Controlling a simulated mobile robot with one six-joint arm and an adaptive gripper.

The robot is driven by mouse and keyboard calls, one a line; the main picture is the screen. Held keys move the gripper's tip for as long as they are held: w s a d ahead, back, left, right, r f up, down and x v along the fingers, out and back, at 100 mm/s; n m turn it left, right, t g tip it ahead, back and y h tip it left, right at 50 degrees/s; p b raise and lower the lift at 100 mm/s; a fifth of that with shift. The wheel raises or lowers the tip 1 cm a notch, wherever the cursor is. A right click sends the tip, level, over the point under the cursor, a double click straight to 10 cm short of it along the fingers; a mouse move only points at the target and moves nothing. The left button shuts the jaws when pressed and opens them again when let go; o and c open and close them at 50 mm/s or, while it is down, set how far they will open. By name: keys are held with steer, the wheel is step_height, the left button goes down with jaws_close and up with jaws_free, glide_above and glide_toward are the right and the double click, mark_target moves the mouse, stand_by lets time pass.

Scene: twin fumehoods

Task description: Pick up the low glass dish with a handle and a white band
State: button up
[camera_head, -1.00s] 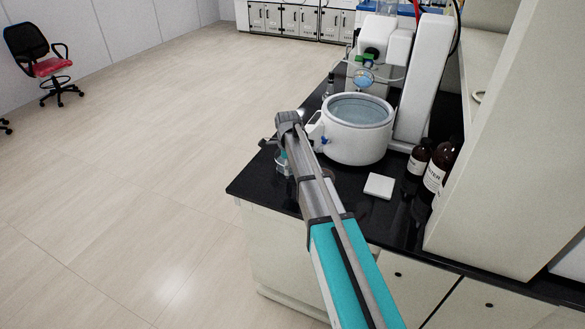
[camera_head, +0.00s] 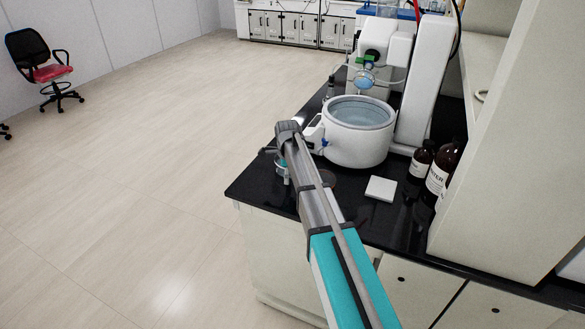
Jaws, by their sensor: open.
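A small clear glass vessel (camera_head: 282,171) stands on the black bench top near its left edge, just left of my arm. It looks like the low dish, but it is partly hidden, and I cannot make out its handle or white band. My gripper (camera_head: 277,154) is at the far end of my arm, over or beside this vessel. My wrist covers most of the gripper. It is open, with one dark finger showing on the left. I cannot tell whether it touches the glass.
A white round water bath (camera_head: 357,146) of a rotary evaporator stands close to the right of my gripper. A white square plate (camera_head: 381,189) lies on the bench (camera_head: 330,205). Brown bottles (camera_head: 421,160) stand by the fumehood wall (camera_head: 510,150). Open floor lies left of the bench.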

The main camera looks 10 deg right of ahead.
steer(key=c, duration=1.2)
steer(key=shift+r, duration=0.2)
steer(key=shift+c, duration=0.2)
step_height(320, 180, up, 10)
steer(key=p, duration=1)
steer(key=shift+f, duration=0.2)
steer(key=shift+f, duration=0.1)
